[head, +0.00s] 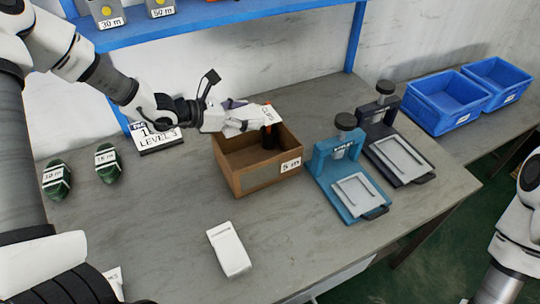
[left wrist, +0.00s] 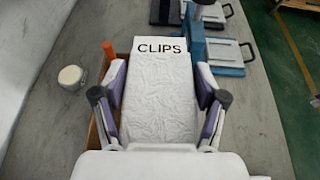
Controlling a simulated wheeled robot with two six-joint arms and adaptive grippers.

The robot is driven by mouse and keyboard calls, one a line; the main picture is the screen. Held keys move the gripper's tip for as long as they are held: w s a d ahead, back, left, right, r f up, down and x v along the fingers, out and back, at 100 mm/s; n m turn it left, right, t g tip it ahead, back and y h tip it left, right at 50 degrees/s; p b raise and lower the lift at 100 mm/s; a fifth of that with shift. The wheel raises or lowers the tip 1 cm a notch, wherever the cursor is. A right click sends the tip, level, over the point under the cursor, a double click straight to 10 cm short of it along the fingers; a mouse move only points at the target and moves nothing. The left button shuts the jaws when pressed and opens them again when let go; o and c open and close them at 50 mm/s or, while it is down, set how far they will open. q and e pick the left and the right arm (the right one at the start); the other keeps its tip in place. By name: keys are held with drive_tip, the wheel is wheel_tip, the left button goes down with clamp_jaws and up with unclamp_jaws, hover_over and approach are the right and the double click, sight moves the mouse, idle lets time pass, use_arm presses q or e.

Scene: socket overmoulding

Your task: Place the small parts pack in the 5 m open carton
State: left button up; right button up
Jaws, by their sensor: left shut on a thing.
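My left gripper (head: 238,121) is shut on a white small parts pack (head: 267,115). In the left wrist view the pack (left wrist: 158,92) is labelled CLIPS and sits between the two fingers (left wrist: 160,98). The gripper holds it above the 5 m open carton (head: 262,177), a brown box with a "5 m" label on its front. Pack and gripper cover part of the carton's back. A black and orange item (head: 268,138) stands upright at the carton; its orange top (left wrist: 109,50) shows beside the pack in the left wrist view. My right gripper is out of view.
Another white pack (head: 229,250) lies on the table in front of the carton. Two presses (head: 350,185) stand right of it, with blue crates (head: 445,100) beyond. Two green coils (head: 56,180) lie at left. A round pale item (left wrist: 71,77) is left of the carton in the wrist view.

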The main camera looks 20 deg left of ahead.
use_arm(q)
wheel_tip(320, 180, down, 10)
drive_tip(key=shift+s+a+r+p, duration=0.15)
drive_tip(key=shift+p, duration=0.2)
drive_tip(key=shift+f+b, duration=0.2)
drive_tip(key=shift+b, duration=0.1)
drive_tip(key=o, duration=1.3)
drive_tip(key=shift+c, duration=0.2)
drive_tip(key=shift+r, duration=0.1)
